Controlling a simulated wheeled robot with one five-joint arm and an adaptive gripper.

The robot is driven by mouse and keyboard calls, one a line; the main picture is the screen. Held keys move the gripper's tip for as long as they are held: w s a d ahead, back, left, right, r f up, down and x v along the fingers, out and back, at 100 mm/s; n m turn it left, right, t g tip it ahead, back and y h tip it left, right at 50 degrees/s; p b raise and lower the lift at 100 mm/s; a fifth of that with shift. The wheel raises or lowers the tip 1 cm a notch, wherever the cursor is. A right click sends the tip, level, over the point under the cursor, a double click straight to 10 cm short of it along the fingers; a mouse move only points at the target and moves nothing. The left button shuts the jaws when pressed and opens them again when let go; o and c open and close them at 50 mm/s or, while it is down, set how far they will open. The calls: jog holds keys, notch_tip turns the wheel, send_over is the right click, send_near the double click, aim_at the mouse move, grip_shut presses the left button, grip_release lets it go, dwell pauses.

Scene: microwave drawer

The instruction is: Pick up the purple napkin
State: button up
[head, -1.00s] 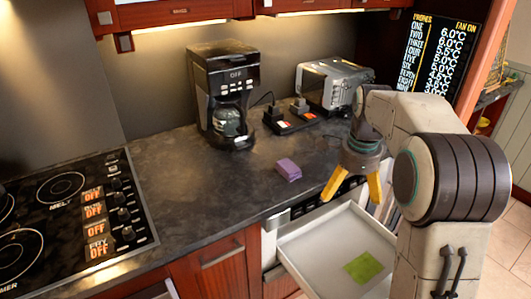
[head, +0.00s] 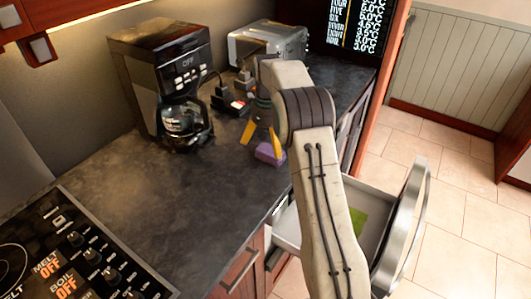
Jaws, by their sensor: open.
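The purple napkin (head: 267,155) is a small folded block on the dark countertop near its front edge, partly hidden by a finger and my arm. My gripper (head: 262,138) has two yellow fingers, spread apart and empty. It hangs low over the counter at the napkin. One finger is left of the napkin, and the other overlaps it in the picture. I cannot tell whether they touch.
A coffee maker (head: 164,85) stands left of my gripper, with a toaster (head: 268,43) behind. A black holder with small items (head: 229,101) is close behind. Below, an open drawer (head: 375,198) holds a green cloth (head: 358,222).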

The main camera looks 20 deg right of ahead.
aim_at(269, 152)
jog(key=shift+d+f+p, duration=0.15)
jog(key=shift+d+f, duration=0.05)
jog(key=shift+f, duration=1.3)
jog(key=shift+d+f+p, duration=0.15)
jog(key=shift+f, duration=1.35)
jog(key=c, duration=1.2)
jog(key=shift+w+r, duration=0.1)
jog(key=shift+r, duration=0.05)
jog(key=shift+r, duration=0.9)
jog(key=shift+d+r, duration=0.2)
jog(key=shift+r, duration=0.45)
jog(key=shift+d+r, duration=0.15)
jog(key=shift+r, duration=0.45)
jog(key=shift+d+r+p, duration=0.4)
jog(key=shift+d+r, duration=0.65)
jog(key=shift+d, duration=0.75)
jog(key=shift+d+r+p, duration=0.45)
jog(key=shift+d+r, duration=0.65)
jog(key=shift+d, duration=0.75)
jog(key=shift+d+r+p, duration=0.4)
jog(key=shift+d+r, duration=0.65)
jog(key=shift+d, duration=0.75)
